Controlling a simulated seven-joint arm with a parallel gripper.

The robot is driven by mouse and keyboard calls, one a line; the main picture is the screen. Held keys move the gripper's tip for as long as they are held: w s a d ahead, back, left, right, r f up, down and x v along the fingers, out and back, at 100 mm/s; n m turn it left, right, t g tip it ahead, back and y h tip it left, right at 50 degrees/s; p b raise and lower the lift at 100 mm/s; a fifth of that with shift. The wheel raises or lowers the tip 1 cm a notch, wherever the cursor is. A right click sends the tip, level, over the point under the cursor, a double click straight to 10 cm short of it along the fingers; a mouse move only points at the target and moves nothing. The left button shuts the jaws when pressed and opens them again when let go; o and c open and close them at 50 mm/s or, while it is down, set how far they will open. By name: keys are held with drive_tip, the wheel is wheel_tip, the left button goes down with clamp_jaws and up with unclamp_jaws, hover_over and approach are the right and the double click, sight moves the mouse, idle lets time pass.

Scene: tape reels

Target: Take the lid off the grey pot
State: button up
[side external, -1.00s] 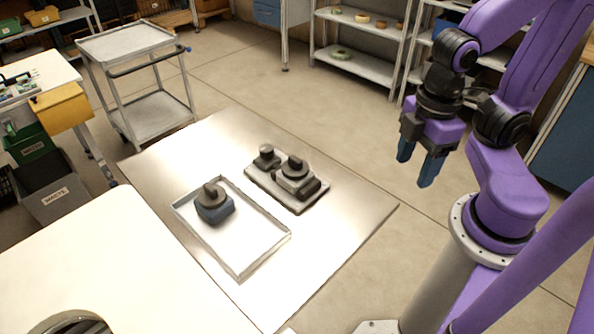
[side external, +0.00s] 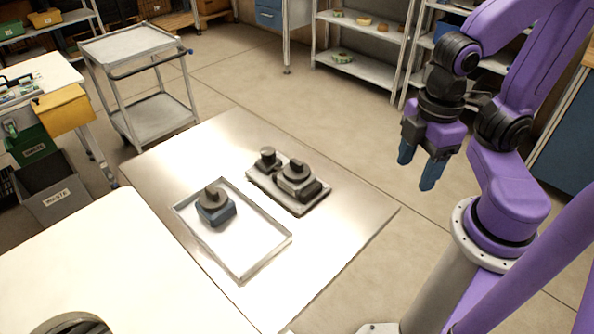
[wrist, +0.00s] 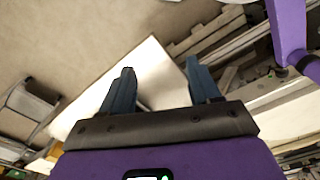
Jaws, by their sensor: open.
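A squat grey pot (side external: 295,187) sits on a small grey board on the metal table. A dark round lid with an upright knob (side external: 297,171) rests on it. My gripper (side external: 416,173) hangs in the air to the right of the pot, well apart from it, with blue fingers pointing down. The gripper is open and empty. In the wrist view its two fingers (wrist: 162,86) stand apart with nothing between them. I cannot make out the pot in the wrist view.
The grey board (side external: 259,182) also carries a small dark knobbed piece (side external: 267,158) and a dark block beside the pot. A white tray (side external: 252,254) to the left holds a blue pot (side external: 216,214) with a dark knobbed top. The table (side external: 345,215) is bare to the right.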

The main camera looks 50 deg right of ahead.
sight(296, 161)
drive_tip(key=w+a+r+n+h, duration=0.1)
drive_tip(key=w+a+r+n, duration=0.2)
drive_tip(key=w+a+r, duration=0.5)
drive_tip(key=w+a+r+n+h, duration=0.15)
drive_tip(key=w+a+r, duration=0.4)
drive_tip(key=w, duration=0.55)
drive_tip(key=shift+n+y, duration=0.35)
drive_tip(key=shift+n, duration=0.1)
drive_tip(key=d+f, duration=0.1)
drive_tip(key=f, duration=1)
drive_tip(key=d+f, duration=0.1)
drive_tip(key=f, duration=0.4)
drive_tip(key=shift+d+f, duration=0.35)
drive_tip(key=shift+f, duration=0.05)
drive_tip(key=c, duration=1.1)
